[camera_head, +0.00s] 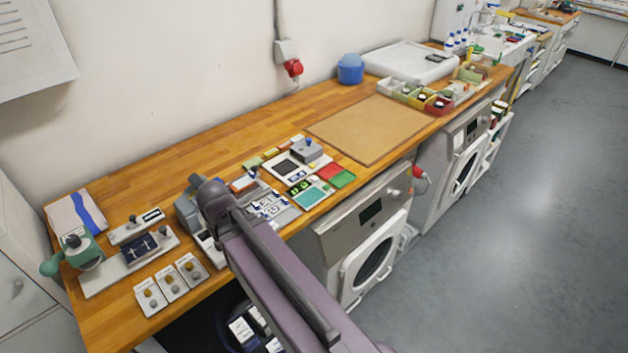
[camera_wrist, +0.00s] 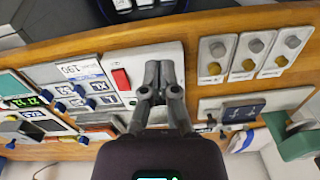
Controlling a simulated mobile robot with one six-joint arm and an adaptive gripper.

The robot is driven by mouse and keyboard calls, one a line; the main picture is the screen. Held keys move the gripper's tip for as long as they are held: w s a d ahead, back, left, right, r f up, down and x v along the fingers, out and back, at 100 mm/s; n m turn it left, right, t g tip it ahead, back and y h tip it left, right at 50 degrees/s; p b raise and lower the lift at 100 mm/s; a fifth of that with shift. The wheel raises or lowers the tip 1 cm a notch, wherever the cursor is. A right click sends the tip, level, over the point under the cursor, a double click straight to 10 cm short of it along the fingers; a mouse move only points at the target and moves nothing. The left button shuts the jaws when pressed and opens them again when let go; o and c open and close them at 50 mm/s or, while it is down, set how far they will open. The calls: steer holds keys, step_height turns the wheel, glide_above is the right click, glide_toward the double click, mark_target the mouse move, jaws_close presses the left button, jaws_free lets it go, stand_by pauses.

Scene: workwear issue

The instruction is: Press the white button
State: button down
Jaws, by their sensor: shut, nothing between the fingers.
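My gripper (camera_wrist: 159,70) is shut and empty in the wrist view. Its fingertips are over a white plate (camera_wrist: 137,58) that carries a red rocker switch (camera_wrist: 121,79), just to the left of the fingers. The fingers cover part of this plate. No white button can be made out clearly; one could be hidden behind the fingers. Three white plates (camera_wrist: 230,40) lie to the right of the fingertips, each with a pale grey and a yellow round knob. These plates also show at the near bench edge in the head view (camera_head: 182,279), where my arm hides the gripper.
The wooden bench (camera_head: 240,152) runs along the wall. Blue-knobbed panels (camera_wrist: 75,88) lie left of my gripper in the wrist view. A green device (camera_head: 82,250) stands at the bench's left end. A brown mat (camera_head: 368,128) lies bare farther along.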

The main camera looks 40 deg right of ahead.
steer(key=shift+m+t+y, duration=0.7)
steer(key=shift+t+y, duration=0.1)
steer(key=w+d, duration=0.4)
steer(key=d, duration=0.1)
steer(key=w+d+f+b, duration=0.1)
steer(key=w+d, duration=0.2)
steer(key=shift+w+d, duration=0.1)
steer(key=shift+d, duration=0.1)
steer(key=w+d, duration=0.1)
steer(key=d, duration=0.2)
steer(key=w+d+m+t+b, duration=0.1)
steer(key=w+d, duration=0.1)
steer(key=d, duration=0.2)
steer(key=w+d+t, duration=0.1)
steer(key=w+d, duration=0.1)
steer(key=d, duration=0.1)
steer(key=shift+w+d+r+m+y, duration=0.15)
steer(key=shift+w+m+y, duration=0.15)
steer(key=shift+y, duration=0.1)
steer(key=w+d+m+t+b, duration=0.1)
steer(key=w+d+m+t, duration=0.15)
steer(key=d, duration=1.05)
step_height(320, 180, up, 2)
steer(key=m+t+h+b, duration=0.1)
steer(key=t, duration=0.2)
glide_above(312, 177)
steer(key=s, duration=0.2)
steer(key=shift+w+d+r, duration=0.1)
steer(key=shift+d, duration=0.1)
